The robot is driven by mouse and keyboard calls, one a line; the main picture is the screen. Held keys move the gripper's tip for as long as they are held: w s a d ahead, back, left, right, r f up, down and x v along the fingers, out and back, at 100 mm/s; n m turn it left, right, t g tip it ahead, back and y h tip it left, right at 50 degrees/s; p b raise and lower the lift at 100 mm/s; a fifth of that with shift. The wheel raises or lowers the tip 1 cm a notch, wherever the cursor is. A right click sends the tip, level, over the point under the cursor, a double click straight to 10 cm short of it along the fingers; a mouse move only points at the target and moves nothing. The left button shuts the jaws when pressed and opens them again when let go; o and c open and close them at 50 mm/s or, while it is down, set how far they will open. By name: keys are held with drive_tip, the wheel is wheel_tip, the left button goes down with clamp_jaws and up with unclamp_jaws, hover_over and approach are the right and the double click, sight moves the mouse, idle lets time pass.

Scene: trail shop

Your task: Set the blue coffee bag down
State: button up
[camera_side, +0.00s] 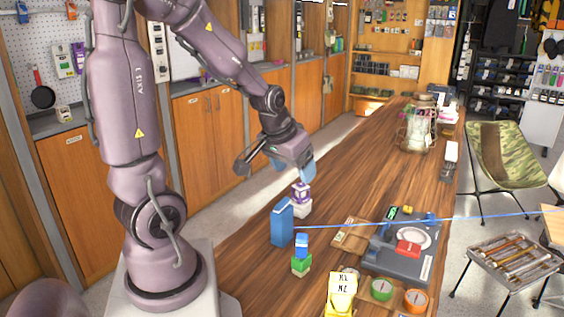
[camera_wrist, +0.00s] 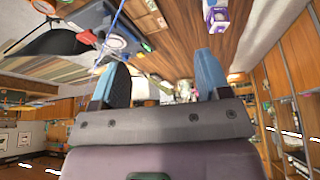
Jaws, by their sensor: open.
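The blue coffee bag (camera_side: 282,222) stands upright on the wooden counter (camera_side: 240,262) in the side view. My gripper (camera_side: 307,170) is above and slightly right of it, apart from the bag, with a blue finger showing. In the wrist view my gripper (camera_wrist: 163,76) has its two blue fingers spread, with nothing held between them. I cannot make out the bag in the wrist view.
A purple-and-white item (camera_side: 301,198) stands just behind the bag, below my gripper. A green-and-blue stack (camera_side: 301,262) is in front. A grey tray (camera_side: 376,262) lies to the right. A thin blue line (camera_side: 450,218) crosses the counter.

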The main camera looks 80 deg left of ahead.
drive_tip(key=s+d+r+m+h, duration=0.1)
drive_tip(key=s+d+r+m, duration=0.2)
drive_tip(key=d+r, duration=0.2)
drive_tip(key=s+d+r+m+t+h, duration=0.1)
drive_tip(key=s+d+r+m, duration=0.2)
drive_tip(key=d, duration=0.8)
wheel_tip(320, 180, up, 2)
drive_tip(key=shift+d+r+m, duration=0.2)
drive_tip(key=shift+d+m, duration=0.1)
drive_tip(key=shift+d, duration=0.1)
